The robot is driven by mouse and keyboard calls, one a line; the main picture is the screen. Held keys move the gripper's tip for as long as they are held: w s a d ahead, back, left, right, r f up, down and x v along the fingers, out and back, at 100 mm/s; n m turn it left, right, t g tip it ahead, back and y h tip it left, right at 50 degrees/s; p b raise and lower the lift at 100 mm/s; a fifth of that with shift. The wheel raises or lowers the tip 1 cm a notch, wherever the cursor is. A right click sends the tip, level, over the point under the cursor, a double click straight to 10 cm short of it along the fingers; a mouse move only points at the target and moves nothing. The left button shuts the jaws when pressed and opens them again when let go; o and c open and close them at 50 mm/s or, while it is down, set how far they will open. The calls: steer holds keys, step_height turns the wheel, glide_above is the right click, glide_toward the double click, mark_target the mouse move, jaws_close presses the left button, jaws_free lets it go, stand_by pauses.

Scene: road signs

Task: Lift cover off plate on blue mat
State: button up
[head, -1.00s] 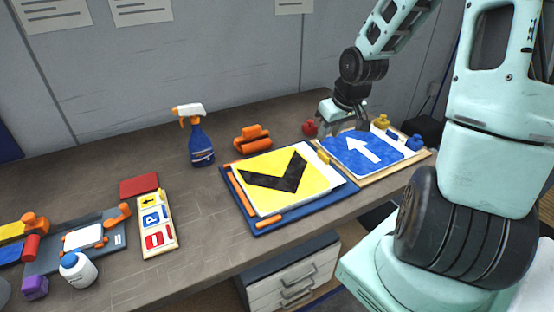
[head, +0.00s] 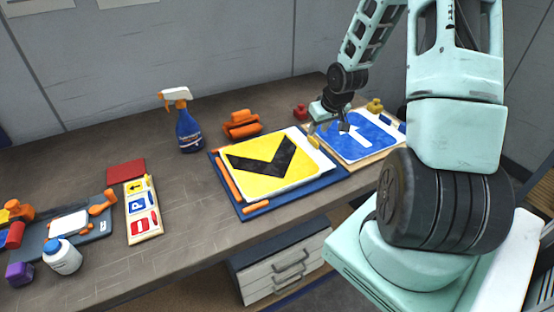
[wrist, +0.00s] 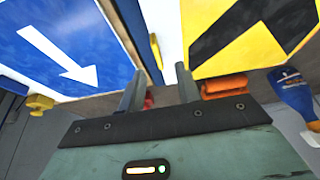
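A yellow sign plate with a black chevron (head: 270,168) lies on the blue mat (head: 262,212) at the middle of the bench. It also shows at the right of the wrist view (wrist: 215,25). A white strip (wrist: 160,18) runs along its edge, with a small yellow tab (wrist: 155,50) on that side. I cannot tell the cover clearly from the plate. My gripper (head: 331,126) is above the gap between this plate and the blue arrow sign (head: 358,145). In the wrist view its two fingers (wrist: 160,86) are apart with nothing held between them.
An orange clamp (head: 242,125) and a blue spray bottle (head: 189,132) stand behind the mat. A red knob (head: 300,112) and a yellow knob (head: 375,105) are near the arrow sign. A small sign board (head: 142,212) lies left, with bare bench between.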

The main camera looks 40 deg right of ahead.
mark_target(313, 138)
steer(key=shift+d+p+x, duration=0.1)
steer(key=shift+p+x, duration=0.2)
steer(key=shift+x, duration=1.25)
steer(key=shift+d+p+x, duration=0.15)
steer(key=shift+p+x, duration=0.15)
steer(key=shift+x, duration=1.3)
steer(key=shift+w+r, duration=0.1)
jaws_close()
